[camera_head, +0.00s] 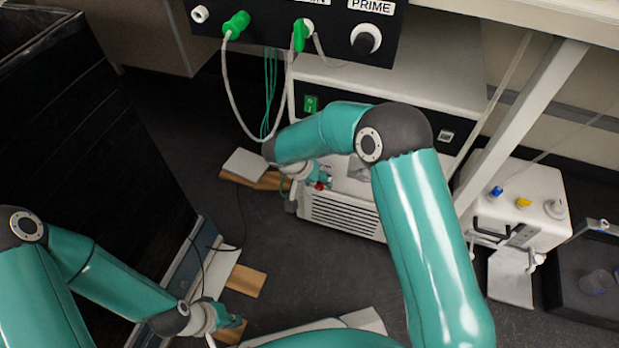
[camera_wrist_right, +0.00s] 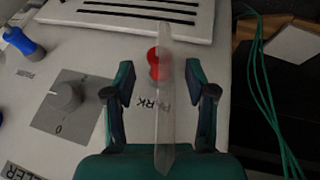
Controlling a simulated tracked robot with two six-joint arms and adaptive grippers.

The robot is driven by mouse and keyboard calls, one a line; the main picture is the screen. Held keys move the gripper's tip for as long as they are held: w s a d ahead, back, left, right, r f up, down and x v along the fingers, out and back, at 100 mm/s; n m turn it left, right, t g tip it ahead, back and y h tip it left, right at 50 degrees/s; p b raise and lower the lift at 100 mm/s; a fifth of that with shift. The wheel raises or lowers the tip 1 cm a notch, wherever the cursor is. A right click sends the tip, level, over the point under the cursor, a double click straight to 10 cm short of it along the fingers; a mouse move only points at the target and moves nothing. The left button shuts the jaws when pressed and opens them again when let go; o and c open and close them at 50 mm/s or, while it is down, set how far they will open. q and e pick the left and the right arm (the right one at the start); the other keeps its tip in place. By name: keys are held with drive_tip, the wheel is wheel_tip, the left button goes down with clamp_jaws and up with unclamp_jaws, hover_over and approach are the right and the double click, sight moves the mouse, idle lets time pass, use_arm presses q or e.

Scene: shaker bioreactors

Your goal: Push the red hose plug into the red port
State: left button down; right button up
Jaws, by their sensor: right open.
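The red hose plug (camera_wrist_right: 153,64) sits at a spot marked PARK on a white panel in the right wrist view. A pale translucent strip, which looks like its hose, runs down in front of it. My right gripper (camera_wrist_right: 162,88) is open, with one finger on each side of the hose and the plug just beyond the fingertips. In the head view, a small red spot (camera_head: 319,186) shows beside the right gripper (camera_head: 324,176), low on a white unit. My left gripper (camera_head: 232,322) is at the lower left, its fingers too small to judge. I cannot make out the red port.
A blue plug (camera_wrist_right: 20,40) and a grey dial (camera_wrist_right: 67,96) are on the same panel. Green hoses (camera_wrist_right: 268,100) hang to its right. Green connectors (camera_head: 236,24) sit on the black panel above. A white device (camera_head: 520,205) with coloured caps stands at right.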

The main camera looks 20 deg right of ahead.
drive_tip(key=shift+x, duration=0.8)
drive_tip(key=shift+c, duration=0.2)
clamp_jaws()
drive_tip(key=shift+s+a+b, duration=0.1)
drive_tip(key=shift+a+b, duration=0.05)
drive_tip(key=shift+b, duration=0.15)
drive_tip(key=shift+s+a+b, duration=0.25)
drive_tip(key=shift+s+b, duration=0.15)
drive_tip(key=shift+b, duration=0.05)
drive_tip(key=shift+s+a+b, duration=0.15)
drive_tip(key=shift+s+b, duration=0.15)
drive_tip(key=shift+s+a+b, duration=0.2)
drive_tip(key=shift+s+b, duration=0.1)
drive_tip(key=shift+b, duration=0.05)
drive_tip(key=shift+s+a, duration=0.1)
drive_tip(key=shift+s, duration=0.05)
